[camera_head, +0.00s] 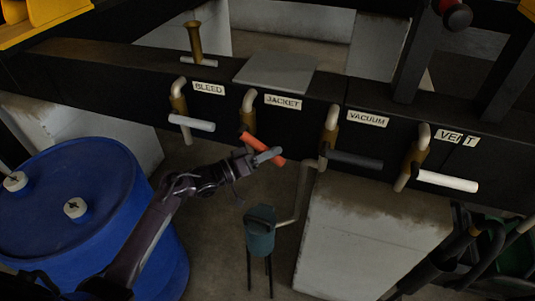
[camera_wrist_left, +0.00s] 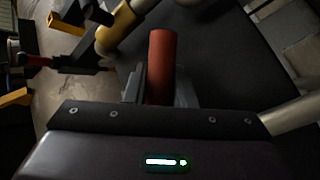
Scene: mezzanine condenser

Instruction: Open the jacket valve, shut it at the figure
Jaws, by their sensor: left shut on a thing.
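The jacket valve's orange-red lever (camera_head: 249,140) sits below the JACKET label (camera_head: 283,102) on the black beam. It slopes down to the right, more steeply than the other levers. My left gripper (camera_head: 267,156) is shut on this lever near its outer end. In the left wrist view the red lever (camera_wrist_left: 161,55) stands between the fingers (camera_wrist_left: 160,92), with a brass valve body (camera_wrist_left: 120,25) beyond it. The fingers' contact with the lever is partly hidden. My right gripper does not show. I see no readable figure.
The bleed lever (camera_head: 192,123), vacuum lever (camera_head: 353,159) and white vent lever (camera_head: 447,181) flank the jacket valve. A blue drum (camera_head: 80,190) stands at left. A teal pot (camera_head: 260,238) on thin legs stands below, a pipe beside it. A pale block (camera_head: 370,235) stands right.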

